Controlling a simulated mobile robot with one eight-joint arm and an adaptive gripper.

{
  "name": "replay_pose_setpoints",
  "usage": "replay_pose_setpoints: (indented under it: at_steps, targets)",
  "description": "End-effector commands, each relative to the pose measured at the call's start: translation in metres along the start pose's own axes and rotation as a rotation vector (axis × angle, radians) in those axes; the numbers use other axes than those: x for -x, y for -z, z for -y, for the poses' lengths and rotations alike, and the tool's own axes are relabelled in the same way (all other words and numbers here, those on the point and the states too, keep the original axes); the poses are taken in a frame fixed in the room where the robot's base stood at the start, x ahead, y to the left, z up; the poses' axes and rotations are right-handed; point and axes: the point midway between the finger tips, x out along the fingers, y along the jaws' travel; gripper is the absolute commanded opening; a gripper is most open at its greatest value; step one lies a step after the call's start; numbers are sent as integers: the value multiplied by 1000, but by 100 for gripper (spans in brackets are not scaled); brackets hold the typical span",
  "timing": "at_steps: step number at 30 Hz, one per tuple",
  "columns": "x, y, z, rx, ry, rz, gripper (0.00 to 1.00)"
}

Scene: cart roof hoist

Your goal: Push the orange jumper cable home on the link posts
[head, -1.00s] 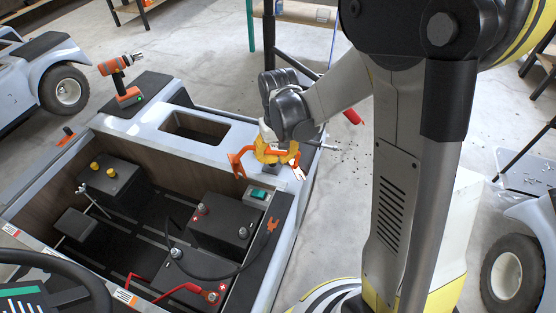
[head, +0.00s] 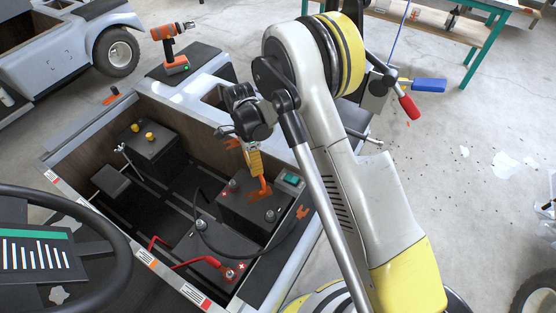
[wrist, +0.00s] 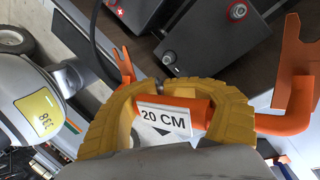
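My gripper (head: 254,163) has its yellow fingers closed around the middle of the orange jumper cable (head: 264,187), a stiff bar with forked ends. In the wrist view the jumper (wrist: 190,112) carries a "20 CM" label. Its right fork (wrist: 296,50) and left fork (wrist: 122,62) both point up the picture. They look apart from any post. The gripper holds it above the black battery (head: 247,206) near the teal switch. Metal posts show on that battery, one (head: 270,214) at its right and one (wrist: 170,57) in the wrist view. Which are the link posts I cannot tell.
Red cable (head: 190,264) runs in the bay's front. The bay walls, teal switch (head: 291,179), steering wheel (head: 120,270) and orange drill (head: 171,45) surround the area.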

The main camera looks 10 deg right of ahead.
Motion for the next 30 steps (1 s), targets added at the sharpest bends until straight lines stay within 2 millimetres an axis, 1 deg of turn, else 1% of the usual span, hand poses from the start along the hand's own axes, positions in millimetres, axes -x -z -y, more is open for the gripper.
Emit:
replay_pose_setpoints:
  at_steps: [1, 3, 9, 12, 15, 18, 21, 30]
  targets:
    - [-13, -12, 7, -82, -25, 33, 0]
    - [-28, -30, 13, -215, -62, 90, 0]
    - [-75, -81, 23, -563, -163, 270, 0]
    - [-96, -102, 24, -695, -202, 352, 0]
    - [-111, -117, 24, -782, -228, 411, 0]
    - [-120, -125, 24, -832, -242, 445, 0]
    - [-123, -129, 23, -853, -248, 461, 0]
    - [-123, -129, 23, -856, -247, 461, 0]
